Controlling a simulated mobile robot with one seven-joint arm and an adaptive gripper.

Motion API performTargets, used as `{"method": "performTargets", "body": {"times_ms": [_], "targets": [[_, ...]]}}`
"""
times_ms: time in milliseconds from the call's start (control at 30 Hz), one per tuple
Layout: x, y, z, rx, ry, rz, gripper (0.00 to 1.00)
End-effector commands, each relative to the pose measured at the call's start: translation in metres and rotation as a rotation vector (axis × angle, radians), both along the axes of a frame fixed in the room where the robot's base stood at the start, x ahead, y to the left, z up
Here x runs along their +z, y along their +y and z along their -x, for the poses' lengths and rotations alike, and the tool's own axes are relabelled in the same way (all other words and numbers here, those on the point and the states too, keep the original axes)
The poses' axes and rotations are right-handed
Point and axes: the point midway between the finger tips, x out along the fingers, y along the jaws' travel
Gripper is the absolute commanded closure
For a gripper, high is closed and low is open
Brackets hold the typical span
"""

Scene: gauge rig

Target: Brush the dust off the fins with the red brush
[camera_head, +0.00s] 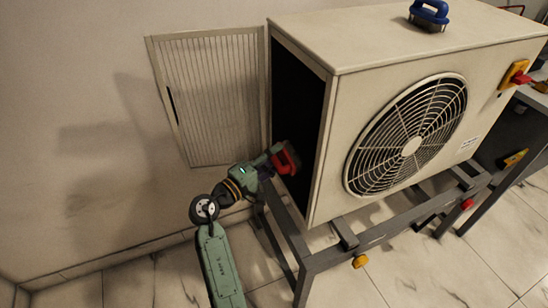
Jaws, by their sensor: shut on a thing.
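My gripper (276,158) is shut on the red brush (288,160) at the left end of the cream outdoor unit (332,150). The brush is at the dark open side (297,105) of the unit, near its lower part. I cannot tell whether its bristles touch anything. The inside of the opening is too dark for me to make out fins or dust. A panel with fine vertical ribs (212,90) stands against the wall to the left of the unit.
A blue-handled tool (429,14) sits on top of the unit. The round fan grille (408,135) faces front. A yellow and red switch (516,78) is at the right. A grey metal stand (385,240) carries the unit. The tiled floor at lower left is clear.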

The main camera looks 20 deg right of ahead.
Motion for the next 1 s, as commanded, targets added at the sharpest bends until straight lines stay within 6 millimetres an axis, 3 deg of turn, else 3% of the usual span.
{"method": "performTargets", "body": {"times_ms": [300, 567, 1000], "targets": [[-0.031, 0.000, 0.000, 0.001, 0.001, 0.000, 0.81], [-0.039, 0.000, 0.000, 0.001, 0.001, 0.000, 0.81], [-0.075, -0.004, 0.000, 0.000, 0.000, -0.001, 0.80]]}}
